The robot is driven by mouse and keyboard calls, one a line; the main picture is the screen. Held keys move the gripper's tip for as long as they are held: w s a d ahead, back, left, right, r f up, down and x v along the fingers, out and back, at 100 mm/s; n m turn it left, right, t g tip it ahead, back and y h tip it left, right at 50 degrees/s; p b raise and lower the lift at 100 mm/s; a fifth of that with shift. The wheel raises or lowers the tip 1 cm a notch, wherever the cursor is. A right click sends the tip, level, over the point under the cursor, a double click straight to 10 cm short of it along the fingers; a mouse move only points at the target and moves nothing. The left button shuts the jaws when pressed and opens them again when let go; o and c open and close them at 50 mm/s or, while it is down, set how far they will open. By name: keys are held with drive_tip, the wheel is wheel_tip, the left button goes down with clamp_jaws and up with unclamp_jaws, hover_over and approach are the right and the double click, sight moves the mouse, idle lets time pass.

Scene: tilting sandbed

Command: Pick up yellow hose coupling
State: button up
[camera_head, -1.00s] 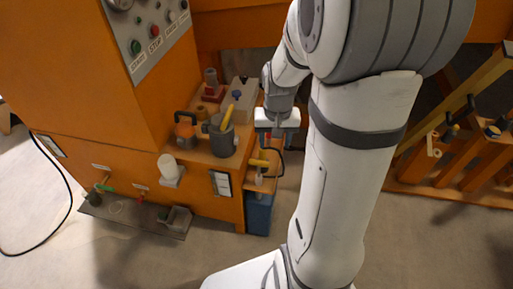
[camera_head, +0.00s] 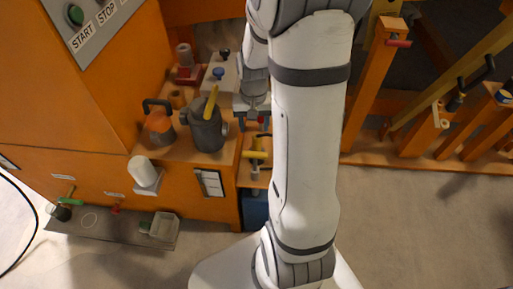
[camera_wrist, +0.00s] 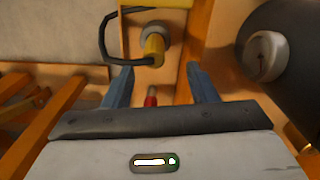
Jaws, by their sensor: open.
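The yellow hose coupling (camera_head: 257,155) is at the narrow orange shelf on the cabinet's right side in the head view. In the wrist view the yellow coupling (camera_wrist: 153,46) is near the top, in front of a grey round fitting, with a black hose looping to its left. My gripper (camera_wrist: 160,84) is open, with its two blue fingers apart and the coupling beyond their tips, not between them. In the head view my gripper (camera_head: 252,117) is above the coupling, partly hidden by my arm.
A grey jug (camera_head: 207,131) with a yellow handle and an orange-grey container (camera_head: 159,125) stand on the cabinet top, left of my gripper. A small red-tipped part (camera_wrist: 151,97) shows low between my fingers. A blue bin (camera_head: 255,209) is below the shelf. Orange wooden racks (camera_head: 425,150) stand at right.

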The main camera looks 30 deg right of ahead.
sight(257, 142)
drive_tip(key=shift+w+f+b, duration=0.15)
drive_tip(key=shift+f+b, duration=0.25)
drive_tip(key=shift+f, duration=0.55)
drive_tip(key=f+b, duration=0.1)
drive_tip(key=f, duration=0.1)
drive_tip(key=f+b, duration=0.1)
drive_tip(key=f, duration=0.1)
drive_tip(key=d+f+b, duration=0.1)
drive_tip(key=f, duration=0.2)
drive_tip(key=shift+s+f, duration=0.1)
drive_tip(key=shift+s, duration=0.15)
drive_tip(key=shift+c, duration=0.5)
drive_tip(key=c, duration=1)
